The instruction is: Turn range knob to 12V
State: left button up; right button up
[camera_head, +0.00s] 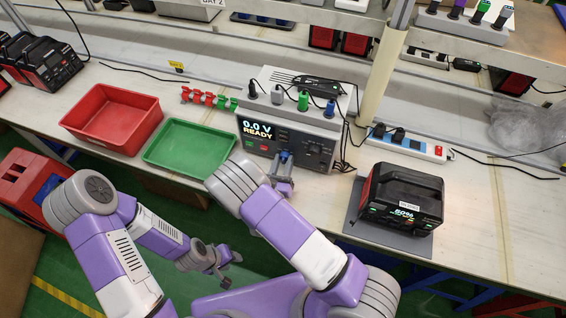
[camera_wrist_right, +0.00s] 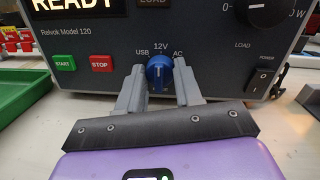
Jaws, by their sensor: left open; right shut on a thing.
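The tester (camera_head: 289,135) is a grey box with a lit display reading 0.0 V READY. Its blue range knob (camera_wrist_right: 159,72) shows in the right wrist view, with the labels USB, 12V and AC around it. The knob's pale pointer mark looks upright, toward 12V. My right gripper (camera_wrist_right: 160,83) has one finger on each side of the knob and is shut on it; it also shows at the panel in the head view (camera_head: 285,165). My left gripper (camera_head: 222,275) is open and empty, low in front of the table edge.
A green START button (camera_wrist_right: 65,63) and a red STOP button (camera_wrist_right: 102,63) lie left of the knob. A power switch (camera_wrist_right: 263,80) is at the right. A red tray (camera_head: 140,145), a green tray (camera_head: 150,160) and a black-red power station (camera_head: 400,197) flank the tester.

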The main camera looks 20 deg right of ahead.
jog(key=o, duration=1)
jog(key=shift+o, duration=0.2)
jog(key=v, duration=0.7)
jog(key=shift+s+a+f+p, duration=0.1)
jog(key=shift+s+p, duration=0.25)
jog(key=shift+p, duration=0.05)
